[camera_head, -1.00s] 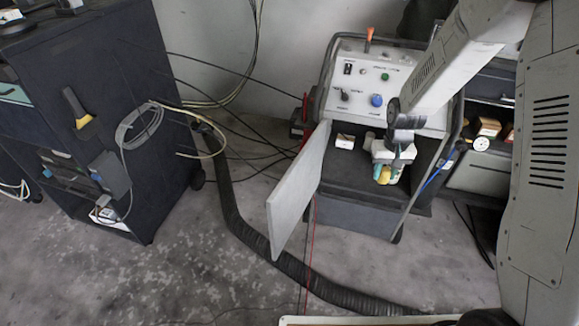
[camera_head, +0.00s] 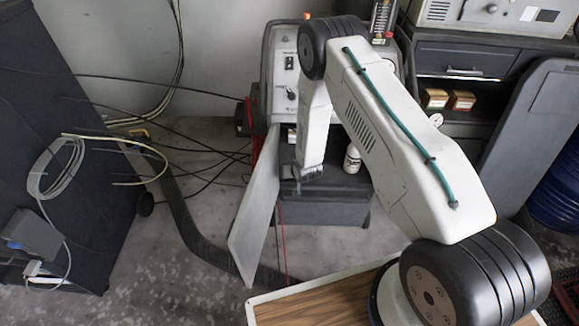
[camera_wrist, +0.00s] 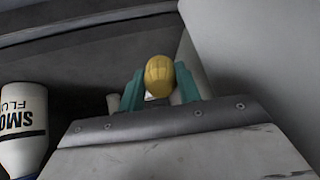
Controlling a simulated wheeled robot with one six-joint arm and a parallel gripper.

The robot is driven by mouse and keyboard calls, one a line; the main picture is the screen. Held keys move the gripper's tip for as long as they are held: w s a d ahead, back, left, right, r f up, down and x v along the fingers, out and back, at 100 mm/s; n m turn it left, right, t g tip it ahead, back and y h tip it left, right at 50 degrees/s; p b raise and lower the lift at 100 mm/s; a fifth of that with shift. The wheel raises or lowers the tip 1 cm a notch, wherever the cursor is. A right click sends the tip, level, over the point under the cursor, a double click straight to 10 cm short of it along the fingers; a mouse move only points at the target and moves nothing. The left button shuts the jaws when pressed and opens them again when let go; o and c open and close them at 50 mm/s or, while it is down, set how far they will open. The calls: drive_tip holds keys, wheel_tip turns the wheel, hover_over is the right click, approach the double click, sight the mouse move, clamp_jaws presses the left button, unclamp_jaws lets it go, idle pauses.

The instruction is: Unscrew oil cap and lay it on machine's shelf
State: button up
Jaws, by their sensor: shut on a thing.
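A yellow ribbed oil cap (camera_wrist: 159,76) shows in the wrist view between the teal fingers of my gripper (camera_wrist: 160,90), which is shut on it. A small pale patch shows just below the cap; I cannot tell whether the cap touches anything. In the head view my arm hides the cap and the fingers; my wrist is low at the machine's left side, close to the open door. The machine (camera_head: 284,75) has a grey control panel, partly covered by my arm. Its dark shelf (camera_head: 345,187) lies below the panel.
A white bottle (camera_head: 352,158) stands on the shelf right of my wrist; in the wrist view the lettered bottle (camera_wrist: 22,130) is at the left. The pale door (camera_head: 255,215) hangs open at the machine's left. Cables and a black hose run across the floor.

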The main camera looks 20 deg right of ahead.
drive_tip(key=shift+w+d+f, duration=0.1)
drive_tip(key=shift+w+f, duration=0.15)
drive_tip(key=shift+w, duration=0.3)
drive_tip(key=shift+w+d+f, duration=0.1)
drive_tip(key=shift+w+f, duration=0.15)
drive_tip(key=shift+w, duration=0.25)
drive_tip(key=w, duration=0.1)
drive_tip(key=w+d+f, duration=0.1)
drive_tip(key=w, duration=0.1)
drive_tip(key=w+f, duration=0.1)
drive_tip(key=shift+w+d, duration=0.2)
drive_tip(key=shift+w+d+f, duration=0.1)
drive_tip(key=shift+w+f, duration=0.05)
drive_tip(key=shift+f, duration=0.9)
drive_tip(key=o, duration=1.2)
drive_tip(key=shift+c, duration=0.2)
